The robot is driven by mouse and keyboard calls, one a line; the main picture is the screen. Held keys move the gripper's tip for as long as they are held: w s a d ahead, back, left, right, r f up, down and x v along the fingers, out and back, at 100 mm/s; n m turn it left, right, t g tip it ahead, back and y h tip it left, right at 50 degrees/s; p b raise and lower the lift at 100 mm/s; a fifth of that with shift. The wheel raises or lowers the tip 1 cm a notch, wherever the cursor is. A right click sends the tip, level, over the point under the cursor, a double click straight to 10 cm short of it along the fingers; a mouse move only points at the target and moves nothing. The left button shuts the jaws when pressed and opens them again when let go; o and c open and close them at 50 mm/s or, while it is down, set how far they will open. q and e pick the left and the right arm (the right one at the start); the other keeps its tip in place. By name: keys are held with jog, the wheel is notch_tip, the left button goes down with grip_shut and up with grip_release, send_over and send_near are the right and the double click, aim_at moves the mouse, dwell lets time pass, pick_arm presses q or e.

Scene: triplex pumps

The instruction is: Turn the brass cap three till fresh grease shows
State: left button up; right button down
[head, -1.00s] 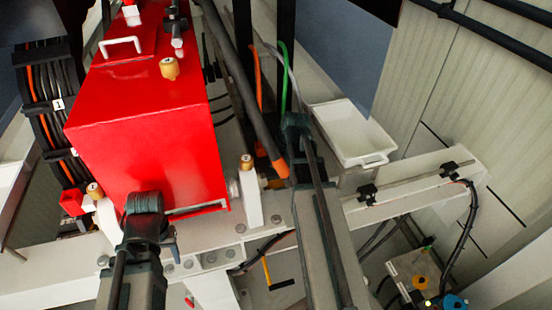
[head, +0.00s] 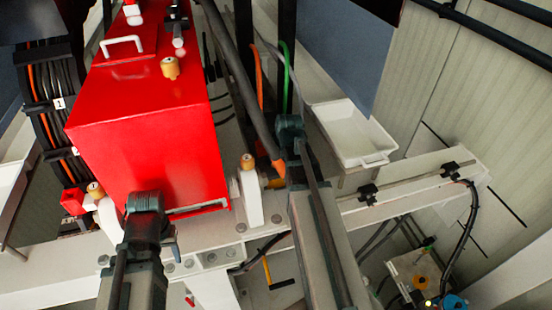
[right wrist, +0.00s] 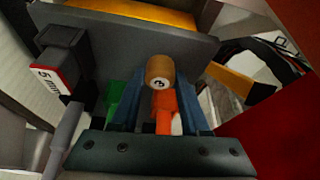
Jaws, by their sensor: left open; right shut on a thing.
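The brass cap three (right wrist: 160,69) is in the middle of the right wrist view, its face with the number 3 towards the camera. My right gripper (right wrist: 161,84) is shut on it, with one blue finger on each side. I cannot make out any grease around it. In the head view my right arm (head: 318,225) reaches in from the bottom, and its fingers and cap three are hidden there. My left gripper (head: 174,250) is open, low in front of the red housing (head: 150,140); its fingers are mostly hidden.
Other brass caps sit on top of the red housing (head: 170,67), on a white post (head: 247,161) and at lower left (head: 95,189). A dark plate (right wrist: 120,35) and a black box labelled "5 min" (right wrist: 62,62) are close to my right gripper. A white tray (head: 384,157) stands right.

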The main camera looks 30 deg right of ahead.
jog(key=shift+c, duration=2)
grip_release()
jog(key=p+v, duration=1.2)
jog(key=v, duration=0.1)
jog(key=shift+r+p, duration=0.4)
jog(key=shift+r, duration=0.05)
